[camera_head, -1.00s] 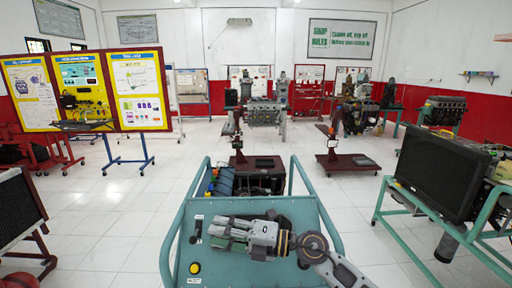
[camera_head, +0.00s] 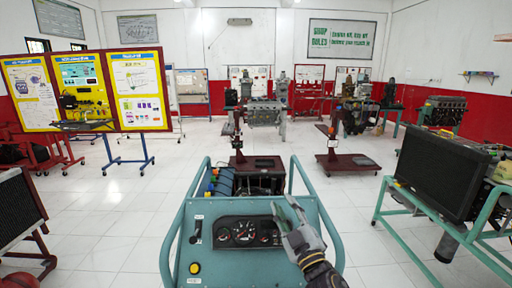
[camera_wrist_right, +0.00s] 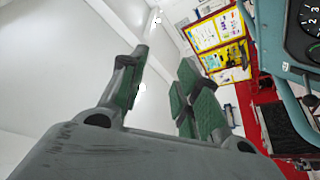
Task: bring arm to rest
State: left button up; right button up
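My right gripper (camera_head: 290,212) is raised over the right side of the teal engine trainer panel (camera_head: 210,270) in the head view. Its arm comes up from the bottom right. In the right wrist view its green-padded fingers (camera_wrist_right: 158,92) stand apart with nothing between them. My left gripper and arm are not in the head view.
The panel's gauge cluster (camera_head: 245,232) is uncovered. A teal tube frame (camera_head: 170,240) surrounds the panel. A radiator on a teal stand (camera_head: 442,172) is to the right, another radiator (camera_head: 18,208) to the left.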

jog(key=s+d+f+m+g+h, duration=0.35)
jog(key=d+f, duration=0.25)
jog(key=f, duration=0.3)
jog(key=s+d+f+m+g+h, duration=0.2)
jog(key=d+f+m+g+h, duration=0.3)
jog(key=f, duration=0.4)
jog(key=s+d+f+m+g+y, duration=0.1)
jog(key=s+f+g, duration=0.3)
jog(key=s+f, duration=0.45)
jog(key=s+d+f+m+g+y, duration=0.15)
jog(key=s+f+g, duration=0.35)
jog(key=s, duration=0.6)
jog(key=s+f+n, duration=0.1)
jog(key=s+f, duration=0.2)
jog(key=f, duration=3)
jog(key=s+d+f+g, duration=0.1)
jog(key=s+d+f, duration=0.1)
jog(key=s+f, duration=0.8)
jog(key=s+d+f+g+h, duration=0.1)
jog(key=s+d+f, duration=0.1)
jog(key=s+f, duration=0.8)
jog(key=s, duration=0.2)
jog(key=shift+s+d, duration=0.25)
jog(key=shift+s, duration=0.1)
